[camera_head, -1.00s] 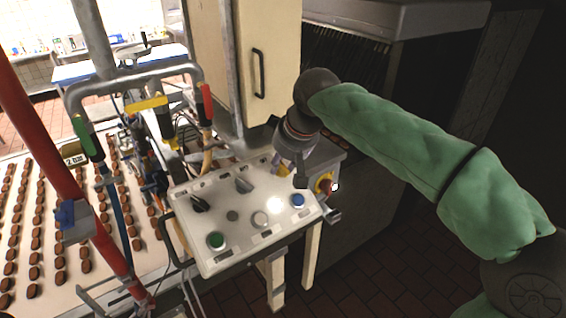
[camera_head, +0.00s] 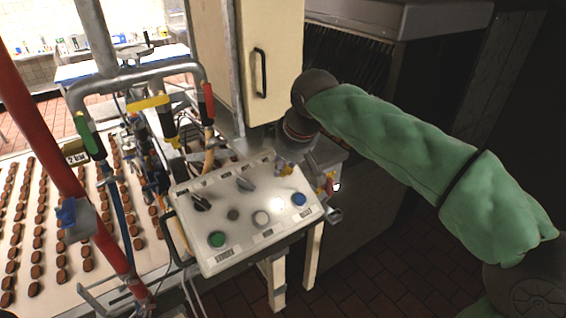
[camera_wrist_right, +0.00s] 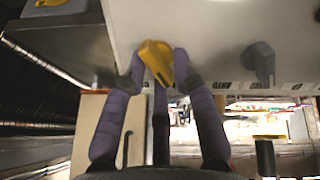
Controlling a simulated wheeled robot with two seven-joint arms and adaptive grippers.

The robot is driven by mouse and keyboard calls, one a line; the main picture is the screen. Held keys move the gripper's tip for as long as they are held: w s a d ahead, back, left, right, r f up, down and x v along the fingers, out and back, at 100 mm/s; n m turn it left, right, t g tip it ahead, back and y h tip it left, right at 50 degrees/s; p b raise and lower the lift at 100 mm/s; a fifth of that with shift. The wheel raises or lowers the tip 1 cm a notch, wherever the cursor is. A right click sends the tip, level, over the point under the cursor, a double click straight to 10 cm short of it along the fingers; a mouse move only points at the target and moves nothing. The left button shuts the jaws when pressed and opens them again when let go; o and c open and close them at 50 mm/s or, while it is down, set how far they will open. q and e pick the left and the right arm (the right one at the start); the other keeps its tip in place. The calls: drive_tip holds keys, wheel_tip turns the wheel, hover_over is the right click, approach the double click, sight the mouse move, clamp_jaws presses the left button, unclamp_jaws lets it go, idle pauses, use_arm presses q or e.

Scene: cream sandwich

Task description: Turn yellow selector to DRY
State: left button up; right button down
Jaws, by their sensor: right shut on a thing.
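The yellow selector (camera_wrist_right: 154,57) shows in the right wrist view on the white face of the control panel (camera_head: 240,215). The purple-grey fingers of my right gripper (camera_wrist_right: 158,82) are closed around it, one on each side and one behind. My left gripper is not in view.
A grey selector (camera_head: 245,183) and a black selector (camera_head: 201,202) are on the panel, with green (camera_head: 217,239), white (camera_head: 262,218) and blue (camera_head: 298,199) buttons below. A cream cabinet (camera_head: 270,50) stands behind. Pipes and a red post (camera_head: 62,165) are at left.

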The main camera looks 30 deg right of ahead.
drive_tip(key=shift+d+r, duration=0.1)
drive_tip(key=c, duration=1.2)
unclamp_jaws()
drive_tip(key=shift+c, duration=0.2)
drive_tip(key=shift+o, duration=0.3)
drive_tip(key=shift+w+d, duration=0.1)
drive_tip(key=shift+w, duration=0.05)
drive_tip(key=shift+r, duration=0.1)
drive_tip(key=v, duration=1.1)
drive_tip(key=shift+s+r, duration=0.25)
drive_tip(key=shift+s, duration=0.05)
